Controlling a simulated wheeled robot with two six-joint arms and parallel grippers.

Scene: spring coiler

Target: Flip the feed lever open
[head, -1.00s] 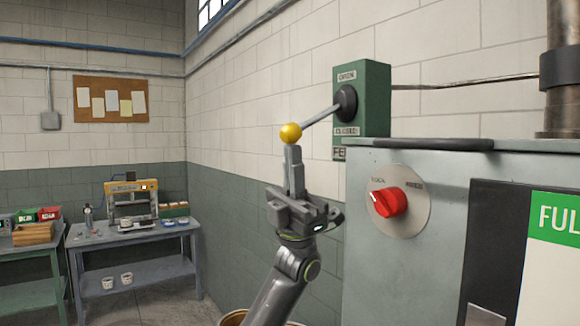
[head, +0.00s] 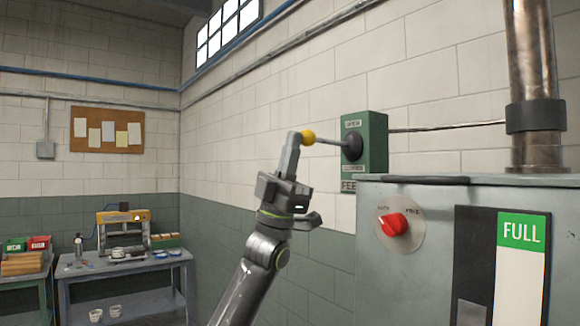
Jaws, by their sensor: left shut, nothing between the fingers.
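The feed lever is a grey rod with a yellow ball knob (head: 308,138) on a green box (head: 375,130) on the wall. The rod runs left and slightly up from a black round pivot (head: 352,147). The box reads OPEN above the pivot, has a second label below it, and FEED is partly readable underneath. My left gripper (head: 294,141) is shut and empty. Its fingertips are at the left side of the ball and appear to touch it. My right gripper is not in view.
A grey machine cabinet (head: 400,270) with a red knob (head: 394,225) and a FULL gauge (head: 522,232) stands at the right. A metal column (head: 532,60) rises from it. A workbench (head: 130,268) is far left. The wall left of the lever is clear.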

